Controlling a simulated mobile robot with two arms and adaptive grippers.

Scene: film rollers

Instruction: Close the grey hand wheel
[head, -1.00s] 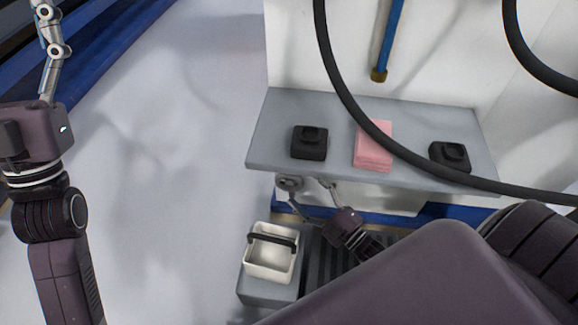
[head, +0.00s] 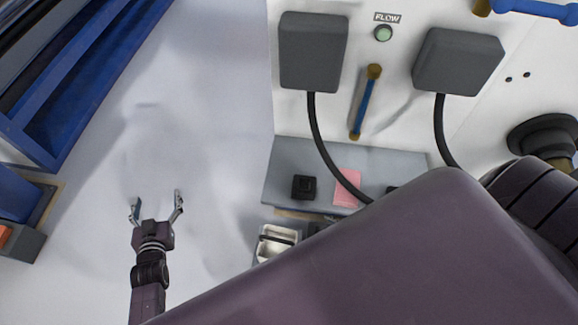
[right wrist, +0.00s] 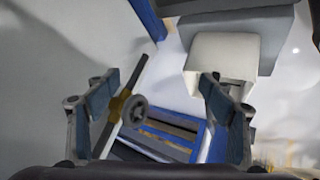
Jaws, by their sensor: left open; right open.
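The grey hand wheel (right wrist: 134,110) shows in the right wrist view, round with a hub, on a brass valve body (right wrist: 118,104) with a dark pipe. It appears between the fingers of my right gripper (right wrist: 160,78), closer to the left finger. That gripper is open and nothing is held; I cannot tell how far the wheel lies beyond the fingertips. In the head view my own arm covers my right gripper, and I cannot make out the hand wheel there. My left gripper (head: 157,200) is open and empty above the pale floor at the left.
A grey shelf (head: 285,160) carries a black block (head: 304,187) and pink pads (head: 347,188). Above are two grey boxes with black cables, a blue-handled lever (head: 366,102) and a green FLOW lamp (head: 383,33). A white bin (head: 267,248) stands below. Blue racking (head: 75,95) is at the left.

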